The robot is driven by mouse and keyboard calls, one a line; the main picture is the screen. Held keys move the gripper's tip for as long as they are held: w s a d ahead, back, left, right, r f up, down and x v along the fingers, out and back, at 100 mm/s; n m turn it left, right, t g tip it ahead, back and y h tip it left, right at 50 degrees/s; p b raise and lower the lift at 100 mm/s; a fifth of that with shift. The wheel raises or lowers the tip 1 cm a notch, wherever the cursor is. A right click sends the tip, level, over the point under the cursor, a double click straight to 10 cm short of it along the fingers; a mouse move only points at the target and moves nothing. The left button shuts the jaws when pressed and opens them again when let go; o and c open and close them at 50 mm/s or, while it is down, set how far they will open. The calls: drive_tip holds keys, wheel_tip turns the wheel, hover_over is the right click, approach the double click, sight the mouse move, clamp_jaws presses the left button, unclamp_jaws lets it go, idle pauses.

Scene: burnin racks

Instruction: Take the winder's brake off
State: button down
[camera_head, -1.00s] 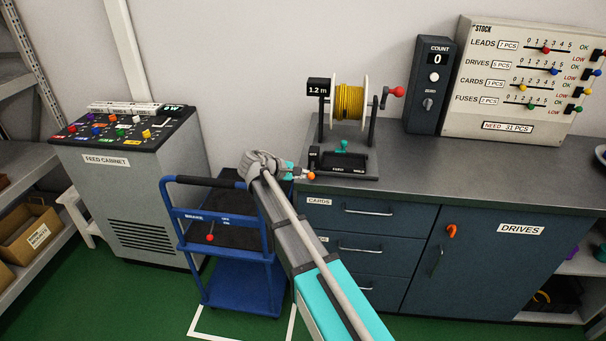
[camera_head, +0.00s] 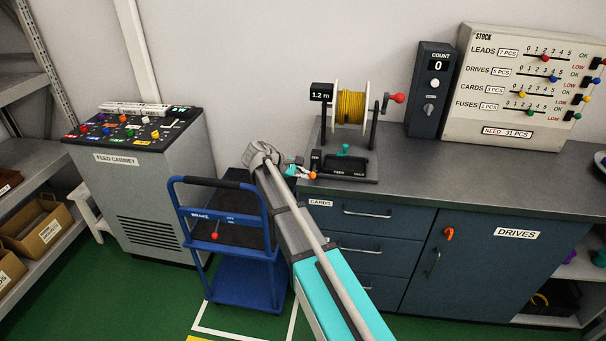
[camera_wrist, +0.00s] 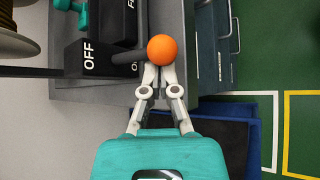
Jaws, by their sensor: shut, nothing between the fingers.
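The winder stands on the bench with a yellow cable spool (camera_head: 351,106) and a red-knobbed crank (camera_head: 398,98). Its brake lever ends in an orange ball (camera_head: 312,175), which is large in the wrist view (camera_wrist: 162,50). The dark lever comes out of a black block (camera_wrist: 82,58) marked OFF; a second label, partly hidden, lies under the lever near the ball. My gripper (camera_wrist: 156,68) is shut and empty, its fingertips right at the ball's near side; I cannot tell whether they touch. In the head view my gripper (camera_head: 303,172) is at the bench's front left corner.
A blue trolley (camera_head: 222,215) stands below my arm, left of the bench drawers (camera_head: 350,213). The feed cabinet (camera_head: 150,200) is further left. A count box (camera_head: 430,90) and stock board (camera_head: 515,85) stand right of the winder.

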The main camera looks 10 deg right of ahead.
drive_tip(key=shift+r, duration=0.3)
drive_tip(key=shift+d+r+p, duration=0.1)
drive_tip(key=shift+r+p, duration=0.25)
drive_tip(key=shift+p, duration=0.25)
drive_tip(key=shift+s+d+r, duration=0.1)
drive_tip(key=shift+r, duration=0.15)
drive_tip(key=shift+r+p, duration=0.65)
drive_tip(key=shift+p, duration=0.3)
drive_tip(key=shift+r, duration=0.1)
